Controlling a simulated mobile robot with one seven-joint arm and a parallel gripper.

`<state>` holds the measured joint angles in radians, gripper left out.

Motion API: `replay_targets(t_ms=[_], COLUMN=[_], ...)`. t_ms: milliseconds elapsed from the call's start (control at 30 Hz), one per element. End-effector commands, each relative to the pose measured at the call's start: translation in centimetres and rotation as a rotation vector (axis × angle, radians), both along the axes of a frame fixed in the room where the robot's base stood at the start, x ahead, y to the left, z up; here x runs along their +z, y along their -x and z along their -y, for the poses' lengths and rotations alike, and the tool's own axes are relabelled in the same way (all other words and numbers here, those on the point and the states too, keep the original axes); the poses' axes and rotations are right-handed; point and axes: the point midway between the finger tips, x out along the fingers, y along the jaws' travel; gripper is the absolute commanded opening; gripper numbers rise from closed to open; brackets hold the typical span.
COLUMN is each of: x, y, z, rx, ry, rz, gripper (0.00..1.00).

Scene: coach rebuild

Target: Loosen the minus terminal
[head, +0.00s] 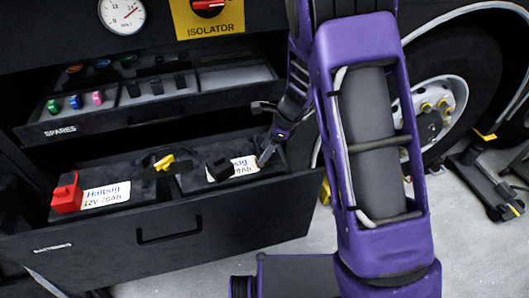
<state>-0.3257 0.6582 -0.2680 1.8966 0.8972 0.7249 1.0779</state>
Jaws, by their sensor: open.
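The open battery drawer (270,218) holds two dark batteries with white labels. A black terminal piece (219,168), which looks like the minus terminal, stands on the right battery, partly over its label (244,168). A red terminal cover (67,193) sits on the left battery's near left corner. My gripper (259,132) is open and empty. It is above the drawer's right end, to the right of and apart from the black piece. One finger points left, the other down toward the label's right end.
A yellow piece (163,162) lies between the batteries. Above, the open spares drawer (95,128) holds small coloured and black parts. A yellow isolator panel (208,18) and a gauge (121,14) are higher. A wheel (433,105) is at right.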

Motion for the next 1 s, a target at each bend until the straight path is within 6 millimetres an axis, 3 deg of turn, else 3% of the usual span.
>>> replay_targets(t_ms=[367, 767, 1000], x=[-0.68, -0.67, -0.65], y=[-0.04, -0.04, -0.05], z=[-0.3, -0.26, -0.26], rx=[0.001, 0.001, 0.005], ry=[0.0, 0.0, 0.0], rz=[0.001, 0.0, 0.001], gripper=[0.68, 0.0, 0.0])
